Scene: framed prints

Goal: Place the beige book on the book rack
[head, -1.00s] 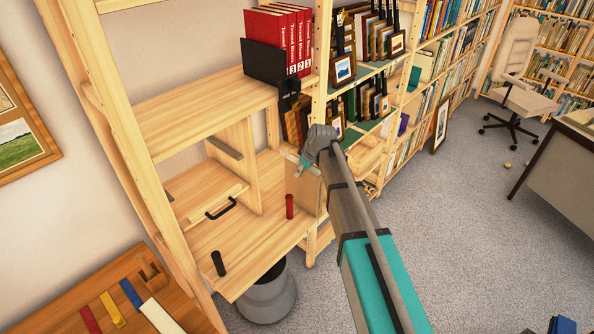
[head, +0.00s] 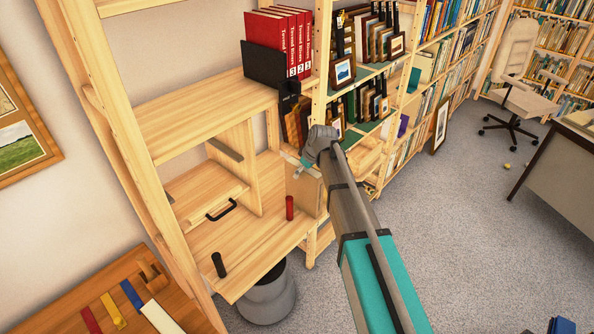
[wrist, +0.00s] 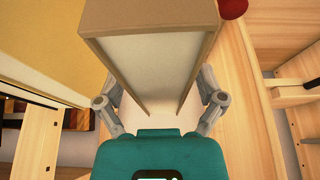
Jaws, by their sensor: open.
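The beige book (head: 303,190) stands upright on the lower wooden shelf, just behind a red cylinder (head: 289,207). In the wrist view the book (wrist: 150,22) shows its beige covers and pale page block. My gripper (head: 305,168) is at the book's top. In the wrist view my gripper (wrist: 161,88) is open, with one finger at each side of the book; whether they touch it is unclear. A black rack (head: 262,64) on the upper shelf holds several red books (head: 290,40).
A black cylinder (head: 218,264) stands at the lower shelf's front left. A drawer with a black handle (head: 221,209) is at its back left. A grey bin (head: 266,298) stands below. Framed prints (head: 342,72) crowd the neighbouring shelves. The upper shelf (head: 195,112) left of the rack is bare.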

